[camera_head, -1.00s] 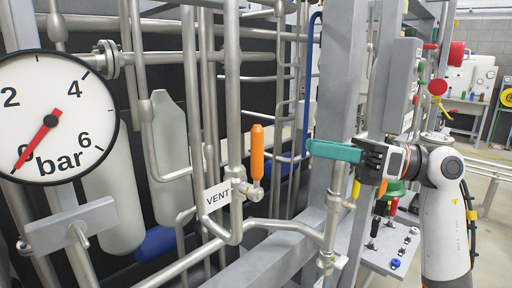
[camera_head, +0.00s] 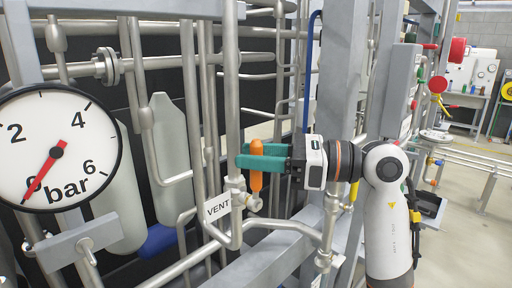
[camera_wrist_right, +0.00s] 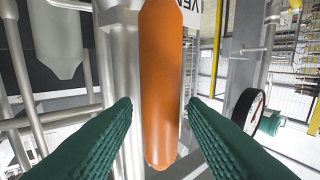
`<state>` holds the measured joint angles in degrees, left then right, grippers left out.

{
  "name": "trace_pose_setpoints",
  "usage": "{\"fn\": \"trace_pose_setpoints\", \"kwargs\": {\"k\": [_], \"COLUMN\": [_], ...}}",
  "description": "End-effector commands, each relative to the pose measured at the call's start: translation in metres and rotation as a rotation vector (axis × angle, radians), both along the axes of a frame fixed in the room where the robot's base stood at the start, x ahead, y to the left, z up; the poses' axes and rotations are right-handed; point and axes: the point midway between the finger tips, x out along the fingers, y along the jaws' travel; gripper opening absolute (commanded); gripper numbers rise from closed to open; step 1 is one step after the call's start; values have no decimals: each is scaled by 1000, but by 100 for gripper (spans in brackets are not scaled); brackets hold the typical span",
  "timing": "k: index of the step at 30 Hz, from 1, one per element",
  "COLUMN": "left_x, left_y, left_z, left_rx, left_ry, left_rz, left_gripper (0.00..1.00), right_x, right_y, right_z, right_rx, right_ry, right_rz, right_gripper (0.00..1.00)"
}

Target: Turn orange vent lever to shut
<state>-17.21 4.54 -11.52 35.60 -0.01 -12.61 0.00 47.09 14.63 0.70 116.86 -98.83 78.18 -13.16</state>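The orange vent lever (camera_head: 257,182) stands upright on its valve (camera_head: 241,192), just above the white VENT label (camera_head: 217,207) in the head view. My right gripper (camera_head: 248,155) reaches in from the right, and its teal fingers lie on either side of the lever's upper part, hiding some of it. In the right wrist view the lever (camera_wrist_right: 162,80) lies between the two green fingers (camera_wrist_right: 160,108), with a narrow gap on each side. The right gripper is open and not closed on the lever. My left gripper is not in view.
A round pressure gauge (camera_head: 90,130) at the left has its red pointer near 0. Steel pipes (camera_head: 232,90) run close behind and beside the lever. A thick grey upright post (camera_head: 337,80) stands just right of it. Open floor (camera_head: 465,225) shows at the far right.

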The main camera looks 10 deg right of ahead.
Motion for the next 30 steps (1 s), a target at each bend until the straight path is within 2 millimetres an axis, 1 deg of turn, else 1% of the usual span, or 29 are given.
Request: {"fn": "trace_pose_setpoints", "kwargs": {"k": [9, 16, 17, 25, 30], "left_x": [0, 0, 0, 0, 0], "left_y": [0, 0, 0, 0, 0], "left_z": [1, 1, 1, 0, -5], "left_rx": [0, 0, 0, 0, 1], "left_ry": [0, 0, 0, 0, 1], "left_rz": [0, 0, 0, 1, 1], "left_gripper": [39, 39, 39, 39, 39], "right_x": [1, 1, 1, 2, 4], "right_y": [3, 2, 2, 2, -2], "right_z": [-1, -1, 0, -1, -2], "right_rx": [0, 0, 0, 6, 41], "right_ry": [1, 1, 1, 5, 27], "right_rz": [0, 0, 0, -1, 0], "right_gripper": [39, 1, 0, 0, 0]}}
